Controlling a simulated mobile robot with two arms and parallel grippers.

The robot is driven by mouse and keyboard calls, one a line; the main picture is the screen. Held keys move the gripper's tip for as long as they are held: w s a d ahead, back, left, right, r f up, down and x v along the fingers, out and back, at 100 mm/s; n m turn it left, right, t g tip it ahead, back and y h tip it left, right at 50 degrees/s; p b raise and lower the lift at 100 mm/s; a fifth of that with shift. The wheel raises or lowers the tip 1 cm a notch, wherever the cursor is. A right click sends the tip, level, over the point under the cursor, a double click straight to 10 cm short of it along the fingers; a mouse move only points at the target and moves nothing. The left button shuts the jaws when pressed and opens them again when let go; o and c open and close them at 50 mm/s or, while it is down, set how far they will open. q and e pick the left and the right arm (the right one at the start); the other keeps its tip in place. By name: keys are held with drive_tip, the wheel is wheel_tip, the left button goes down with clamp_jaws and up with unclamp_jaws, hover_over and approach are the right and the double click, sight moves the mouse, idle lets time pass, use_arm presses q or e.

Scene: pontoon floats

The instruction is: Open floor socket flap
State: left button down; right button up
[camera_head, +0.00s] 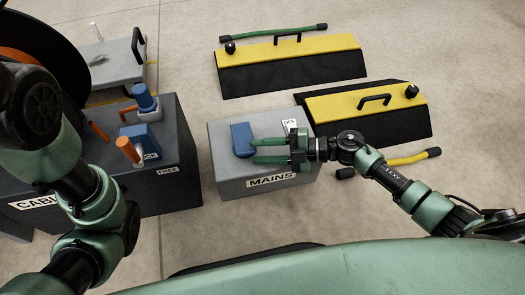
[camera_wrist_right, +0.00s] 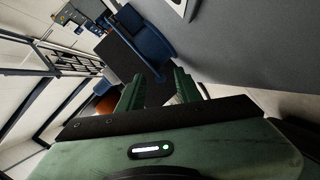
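A grey box labelled MAINS (camera_head: 220,168) stands on the floor at the middle, with a blue block-like part (camera_head: 241,138) on its top. I cannot tell surely whether this blue part is the socket flap. My right gripper (camera_head: 254,151) is over the box top, its two green fingers apart and pointing left at the blue part. In the right wrist view the fingers (camera_wrist_right: 158,82) are spread with nothing seen between them, and a blue part (camera_wrist_right: 150,42) lies just beyond. Contact cannot be told. My left arm shows at the left, but its gripper is not in view.
A dark box (camera_head: 180,150) with blue and orange plugs stands left, marked FREE. An OFF label (camera_head: 290,124) is on the MAINS box. Two yellow-black ramps (camera_head: 290,68) (camera_head: 372,120) with handles lie behind and right.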

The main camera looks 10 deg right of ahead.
clamp_jaws()
drive_tip(key=shift+f, duration=0.1)
idle(1.2)
